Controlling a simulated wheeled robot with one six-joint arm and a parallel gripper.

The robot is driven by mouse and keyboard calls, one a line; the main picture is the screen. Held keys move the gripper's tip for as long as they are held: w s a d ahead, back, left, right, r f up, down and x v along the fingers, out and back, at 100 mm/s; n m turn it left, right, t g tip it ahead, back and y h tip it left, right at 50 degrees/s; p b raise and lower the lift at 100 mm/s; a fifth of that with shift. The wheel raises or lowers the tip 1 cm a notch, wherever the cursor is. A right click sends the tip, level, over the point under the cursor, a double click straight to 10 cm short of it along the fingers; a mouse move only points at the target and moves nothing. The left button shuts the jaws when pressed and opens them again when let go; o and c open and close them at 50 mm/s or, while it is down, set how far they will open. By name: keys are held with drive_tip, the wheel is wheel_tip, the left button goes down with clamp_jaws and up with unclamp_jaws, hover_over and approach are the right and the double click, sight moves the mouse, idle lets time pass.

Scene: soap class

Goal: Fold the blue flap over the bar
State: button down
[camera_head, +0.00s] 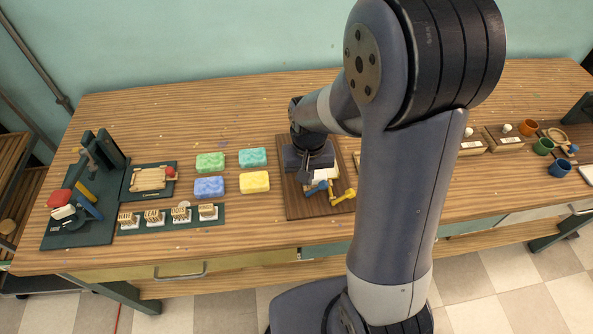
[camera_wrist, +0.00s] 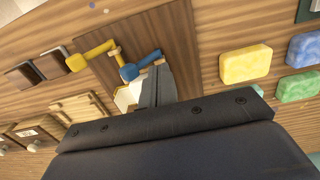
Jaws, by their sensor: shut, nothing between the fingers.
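The blue flap (camera_head: 317,188) has a rounded knob end and lies at the front of a brown board (camera_head: 293,207). It also shows in the wrist view (camera_wrist: 142,66), right beside my fingertips. A yellow piece of similar shape (camera_head: 343,196) lies to its right; in the wrist view the yellow piece (camera_wrist: 92,56) is to the left. A pale block (camera_head: 326,174), perhaps the bar, shows partly behind my gripper. My gripper (camera_head: 308,184) is shut and empty, low over the board. In the wrist view its fingers (camera_wrist: 157,76) hide part of the pale block. I cannot tell whether they touch the flap.
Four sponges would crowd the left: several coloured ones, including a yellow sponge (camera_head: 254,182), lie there. The table behind the sponges is clear.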

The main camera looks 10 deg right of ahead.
drive_tip(key=r+p, duration=0.2)
drive_tip(key=r, duration=0.2)
drive_tip(key=shift+a+r+p, duration=0.1)
drive_tip(key=shift+a+p, duration=0.15)
drive_tip(key=shift+p, duration=0.15)
drive_tip(key=f+b, duration=0.3)
drive_tip(key=f, duration=0.1)
drive_tip(key=f+b, duration=0.2)
drive_tip(key=f, duration=0.1)
drive_tip(key=shift+d+f+b, duration=0.1)
drive_tip(key=shift+d+b, duration=0.25)
drive_tip(key=shift+d, duration=0.05)
